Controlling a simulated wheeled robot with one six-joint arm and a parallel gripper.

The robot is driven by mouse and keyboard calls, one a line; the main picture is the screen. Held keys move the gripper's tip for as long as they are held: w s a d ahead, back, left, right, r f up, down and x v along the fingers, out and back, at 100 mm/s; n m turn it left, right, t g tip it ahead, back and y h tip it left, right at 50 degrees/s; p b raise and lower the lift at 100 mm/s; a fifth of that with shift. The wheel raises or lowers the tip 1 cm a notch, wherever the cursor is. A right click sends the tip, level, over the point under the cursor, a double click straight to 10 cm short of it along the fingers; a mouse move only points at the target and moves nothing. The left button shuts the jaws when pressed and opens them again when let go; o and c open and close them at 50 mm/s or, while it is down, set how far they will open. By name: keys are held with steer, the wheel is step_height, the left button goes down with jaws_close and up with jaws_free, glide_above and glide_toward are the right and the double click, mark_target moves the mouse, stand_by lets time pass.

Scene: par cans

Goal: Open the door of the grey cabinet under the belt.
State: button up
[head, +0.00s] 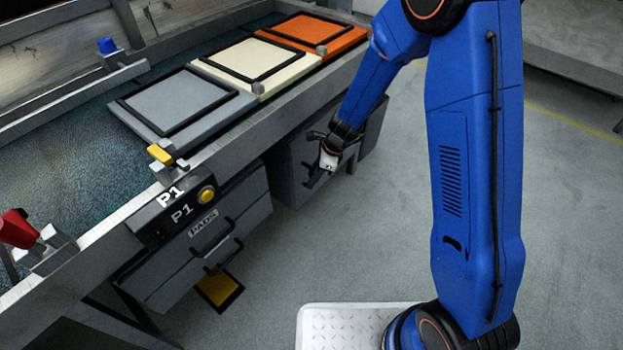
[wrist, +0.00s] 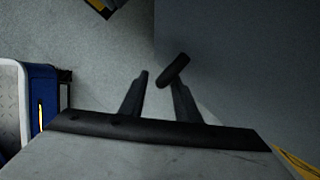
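The grey cabinet (head: 284,184) hangs under the belt near the middle of the head view, partly hidden by my forearm and gripper. My gripper (head: 315,172) is at the cabinet's front. In the wrist view its two dark fingers (wrist: 158,88) stand apart. A short dark bar (wrist: 174,70), seemingly the door handle, lies at the right finger's tip; I cannot tell whether they touch. The grey surface (wrist: 245,65) on the right looks like the cabinet front. I cannot tell whether the door stands ajar.
A drawer unit marked PADS (head: 195,255) with dark handles is left of the cabinet, below the P1 button box (head: 178,212). Grey, cream and orange pads (head: 303,32) lie on the belt. Floor in front is open.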

steer(key=shift+x, duration=0.75)
jaws_close()
steer(key=shift+d, duration=0.1)
